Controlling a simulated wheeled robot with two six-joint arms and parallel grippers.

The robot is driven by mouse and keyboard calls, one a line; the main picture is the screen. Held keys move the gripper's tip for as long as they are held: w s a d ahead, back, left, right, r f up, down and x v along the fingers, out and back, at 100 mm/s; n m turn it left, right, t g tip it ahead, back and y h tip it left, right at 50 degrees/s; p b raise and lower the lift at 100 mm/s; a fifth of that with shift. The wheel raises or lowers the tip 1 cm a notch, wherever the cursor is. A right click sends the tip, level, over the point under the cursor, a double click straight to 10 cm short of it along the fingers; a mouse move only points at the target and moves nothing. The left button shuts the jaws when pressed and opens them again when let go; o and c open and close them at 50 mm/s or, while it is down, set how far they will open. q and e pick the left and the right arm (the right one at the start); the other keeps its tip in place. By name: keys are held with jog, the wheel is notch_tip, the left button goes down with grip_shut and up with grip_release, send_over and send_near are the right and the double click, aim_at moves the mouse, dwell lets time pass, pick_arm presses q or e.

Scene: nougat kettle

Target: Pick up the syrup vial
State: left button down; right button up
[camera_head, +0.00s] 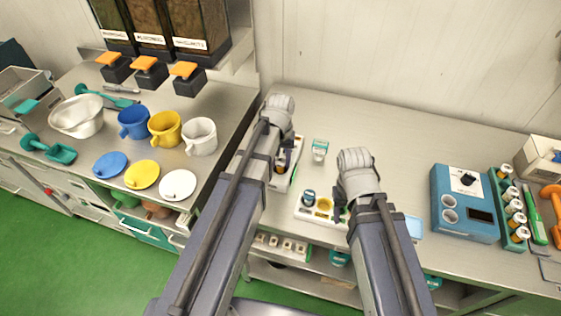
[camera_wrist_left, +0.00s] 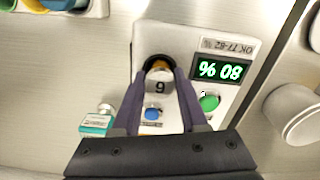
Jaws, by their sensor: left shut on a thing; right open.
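The syrup vial (camera_wrist_left: 158,86), with a grey label bearing one digit and an amber part, stands in the dark round well of a white meter (camera_wrist_left: 185,45). My left gripper (camera_wrist_left: 160,80) is shut on the vial, one finger on each side. The meter's green display (camera_wrist_left: 221,72) reads 80 %. In the head view the left gripper (camera_head: 280,168) is over the meter, and its arm hides much of it. My right gripper (camera_head: 342,210) is open and empty, beside the right end of a white tray (camera_head: 302,213) with round wells.
A small teal-labelled bottle (camera_head: 320,150) stands between the grippers, beside the meter. A blue device (camera_head: 463,204) and a green rack (camera_head: 510,205) of several jars stand right. Mugs (camera_head: 165,127) and coloured plates stand left.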

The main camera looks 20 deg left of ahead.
aim_at(281, 160)
pick_arm(q)
notch_tip(281, 160, up, 10)
jog(key=p, duration=0.9)
jog(key=shift+f, duration=0.1)
pick_arm(e)
notch_tip(281, 160, up, 10)
jog(key=shift+f, duration=0.15)
pick_arm(q)
jog(key=shift+f, duration=0.1)
pick_arm(e)
jog(key=shift+f, duration=0.1)
